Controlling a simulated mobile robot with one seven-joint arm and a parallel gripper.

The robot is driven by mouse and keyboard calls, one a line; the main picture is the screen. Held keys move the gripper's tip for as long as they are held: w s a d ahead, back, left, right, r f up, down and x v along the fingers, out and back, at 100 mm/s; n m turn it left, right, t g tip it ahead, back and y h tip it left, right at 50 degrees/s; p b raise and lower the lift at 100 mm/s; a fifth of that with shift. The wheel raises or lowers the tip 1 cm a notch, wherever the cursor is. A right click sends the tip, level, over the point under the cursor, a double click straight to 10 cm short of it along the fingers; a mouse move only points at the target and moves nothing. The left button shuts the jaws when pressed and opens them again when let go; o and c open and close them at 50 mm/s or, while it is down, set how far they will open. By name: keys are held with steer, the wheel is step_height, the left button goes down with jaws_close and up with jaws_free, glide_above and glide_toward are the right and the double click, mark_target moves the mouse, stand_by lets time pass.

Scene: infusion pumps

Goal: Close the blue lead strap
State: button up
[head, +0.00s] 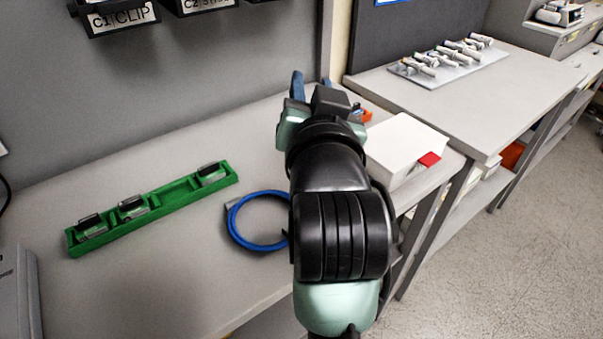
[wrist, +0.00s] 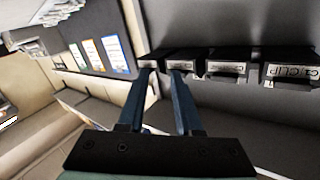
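A blue ring-shaped strap (head: 232,222) lies on the grey bench, left of my arm in the head view. A small grey piece shows at its upper left. Its right side is partly hidden by my arm, so I cannot tell whether the loop is closed. My gripper (head: 311,82) is raised above the back of the bench, beyond the strap, pointing away from it. In the wrist view my gripper (wrist: 161,74) has its two blue fingers apart with nothing between them. The strap is not visible in the wrist view.
A green tray (head: 161,197) with 3 grey-black pieces lies left of the strap. A white box (head: 403,143) with a red tab stands right of my arm. Labelled bins (head: 117,17) hang on the back wall. The bench in front of the tray is clear.

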steer(key=s+d+f+m+g+y+p, duration=0.1)
steer(key=s+f+m+g+p, duration=0.15)
steer(key=s+g+p, duration=0.9)
steer(key=f+m+g+y+p, duration=0.15)
steer(key=m+g+p, duration=0.25)
steer(key=p, duration=1.6)
steer(key=shift+t+h, duration=0.25)
steer(key=x, duration=1.3)
steer(key=shift+s+d+f+p, duration=0.1)
steer(key=shift+d+f+p, duration=0.15)
steer(key=shift+f+p, duration=0.1)
steer(key=shift+r, duration=0.1)
jaws_close()
